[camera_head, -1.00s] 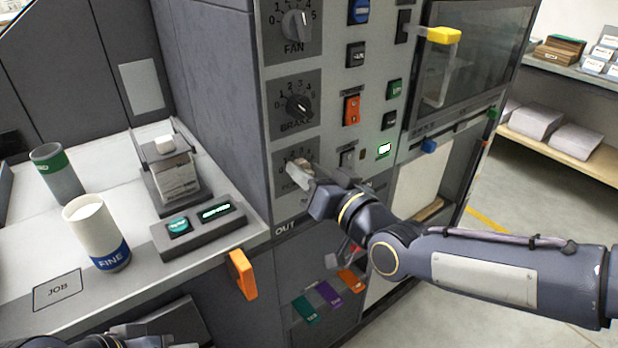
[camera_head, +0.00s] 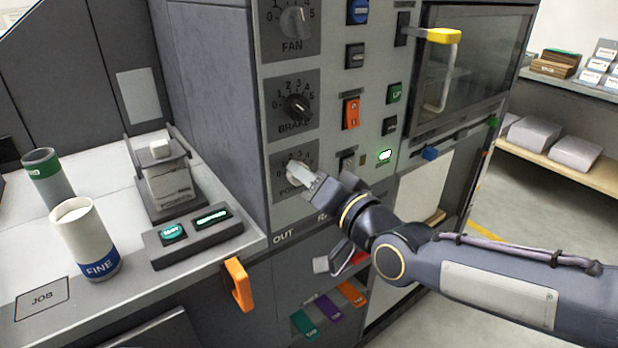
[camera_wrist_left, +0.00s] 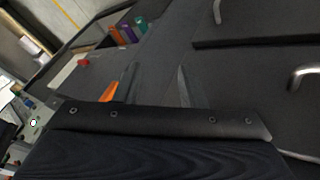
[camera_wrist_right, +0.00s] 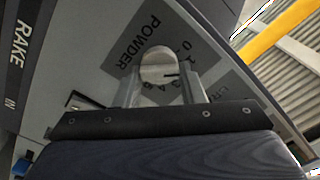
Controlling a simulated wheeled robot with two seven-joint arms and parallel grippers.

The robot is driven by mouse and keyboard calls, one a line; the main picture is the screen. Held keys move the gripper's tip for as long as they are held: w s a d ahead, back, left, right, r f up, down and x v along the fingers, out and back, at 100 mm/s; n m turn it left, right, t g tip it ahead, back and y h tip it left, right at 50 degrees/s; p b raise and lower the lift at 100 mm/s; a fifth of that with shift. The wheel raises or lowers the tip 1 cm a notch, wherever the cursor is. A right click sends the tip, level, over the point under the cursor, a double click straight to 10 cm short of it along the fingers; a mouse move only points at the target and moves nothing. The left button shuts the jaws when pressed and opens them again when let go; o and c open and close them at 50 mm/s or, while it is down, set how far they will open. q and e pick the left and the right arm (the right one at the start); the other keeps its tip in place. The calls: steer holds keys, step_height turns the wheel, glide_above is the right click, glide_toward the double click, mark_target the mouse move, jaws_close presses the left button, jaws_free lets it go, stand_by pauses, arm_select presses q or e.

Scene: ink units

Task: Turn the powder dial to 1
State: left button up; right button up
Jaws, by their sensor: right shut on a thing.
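The powder dial (camera_wrist_right: 158,68) is a pale round knob on a dark plate lettered POWDER, with a number scale starting at 0. In the head view the dial (camera_head: 294,174) is the lowest of three dials and is partly hidden by my right gripper (camera_head: 308,184). In the right wrist view, the fingers of my right gripper (camera_wrist_right: 160,88) stand on both sides of the knob, shut on it. A dark mark shows on the knob; the number it points at is not clear. My left gripper (camera_wrist_left: 156,85) is open and empty, apart from the dark panels.
Above are the brake dial (camera_head: 298,108) and fan dial (camera_head: 296,22). Switches, including an orange one (camera_head: 351,113), sit right of them. A FINE cup (camera_head: 85,240) and a green-banded cup (camera_head: 48,178) stand on the left counter, near a button box (camera_head: 195,238).

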steer(key=o, duration=1)
steer(key=p+v, duration=0.1)
steer(key=v, duration=0.6)
steer(key=shift+s+d, duration=0.25)
steer(key=shift+s, duration=0.05)
